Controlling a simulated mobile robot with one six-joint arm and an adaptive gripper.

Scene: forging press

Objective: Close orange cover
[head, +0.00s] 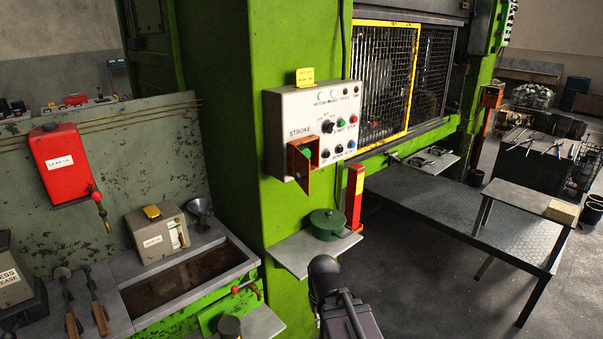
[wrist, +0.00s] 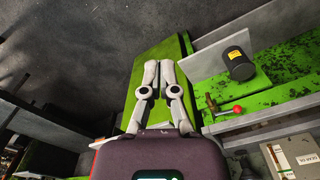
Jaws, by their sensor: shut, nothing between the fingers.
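The orange cover (head: 301,164) is on the front of the pale grey control box (head: 312,125), at its lower left below the word STROKE. It stands out from the box face, and a green button shows beside its upper edge. The cover looks open. My gripper (wrist: 159,66) shows in the wrist view with its two pale fingers close together, shut and empty. It points at a green surface, and the cover is not seen in that view. In the head view my dark arm rises at bottom centre, below the box and apart from the cover; the fingers cannot be made out there.
A grey shelf (head: 290,258) with a round green tin (head: 327,224) lies below the box. A red-orange post (head: 354,197) stands right of it. A mesh guard (head: 385,80) and a metal table (head: 460,222) are farther right. A coolant trough (head: 185,285) is at left.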

